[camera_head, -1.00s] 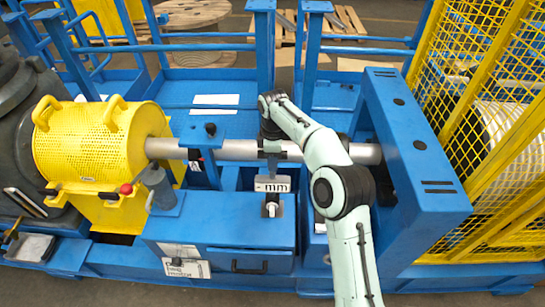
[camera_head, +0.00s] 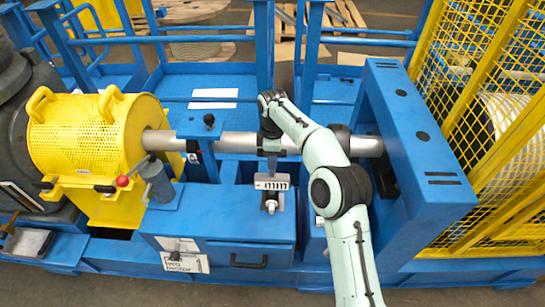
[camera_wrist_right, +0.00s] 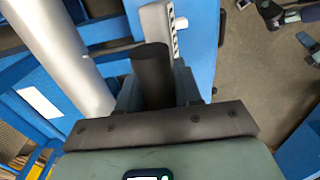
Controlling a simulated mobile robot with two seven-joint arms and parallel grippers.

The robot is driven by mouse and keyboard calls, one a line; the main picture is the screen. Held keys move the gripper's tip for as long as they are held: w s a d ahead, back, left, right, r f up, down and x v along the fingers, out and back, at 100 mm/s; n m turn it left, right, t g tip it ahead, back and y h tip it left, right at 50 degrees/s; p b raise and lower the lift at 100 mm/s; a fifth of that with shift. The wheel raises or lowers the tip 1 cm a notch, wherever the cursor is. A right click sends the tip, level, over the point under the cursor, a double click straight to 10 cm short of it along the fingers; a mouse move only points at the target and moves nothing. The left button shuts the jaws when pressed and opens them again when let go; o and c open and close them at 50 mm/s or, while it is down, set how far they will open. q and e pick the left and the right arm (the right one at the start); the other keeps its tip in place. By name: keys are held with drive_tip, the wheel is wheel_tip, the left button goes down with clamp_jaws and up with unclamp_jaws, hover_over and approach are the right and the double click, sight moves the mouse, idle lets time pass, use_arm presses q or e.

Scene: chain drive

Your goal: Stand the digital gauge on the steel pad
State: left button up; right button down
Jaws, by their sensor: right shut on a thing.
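The digital gauge (camera_head: 271,183) is a light grey block with dark marks on its front face. My right gripper (camera_head: 271,165) is shut on it from above. A slim silvery stem reaches down from the gauge in front of a small dark grey plate, seemingly the steel pad (camera_head: 280,204), on a blue cabinet. I cannot tell whether the stem touches the pad. In the right wrist view the gauge (camera_wrist_right: 158,24) shows beyond the dark fingers (camera_wrist_right: 152,75); the pad is hidden there. My left gripper is not in view.
A steel shaft (camera_head: 235,142) runs just behind the gripper. A blue beam (camera_head: 415,140) and yellow mesh cage (camera_head: 500,130) stand to the right. A grey post (camera_head: 158,182) and yellow guard (camera_head: 85,145) stand to the left. The blue cabinet (camera_head: 215,215) has free top left of the pad.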

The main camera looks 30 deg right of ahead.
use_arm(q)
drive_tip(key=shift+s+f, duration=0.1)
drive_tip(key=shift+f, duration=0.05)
use_arm(e)
drive_tip(key=shift+f, duration=0.45)
drive_tip(key=c, duration=0.7)
unclamp_jaws()
drive_tip(key=shift+s+f, duration=0.1)
drive_tip(key=shift+f, duration=0.1)
drive_tip(key=r+p, duration=0.2)
drive_tip(key=r, duration=0.5)
drive_tip(key=r+p, duration=0.2)
drive_tip(key=r, duration=0.4)
drive_tip(key=shift+w+r, duration=0.2)
drive_tip(key=shift+r, duration=0.15)
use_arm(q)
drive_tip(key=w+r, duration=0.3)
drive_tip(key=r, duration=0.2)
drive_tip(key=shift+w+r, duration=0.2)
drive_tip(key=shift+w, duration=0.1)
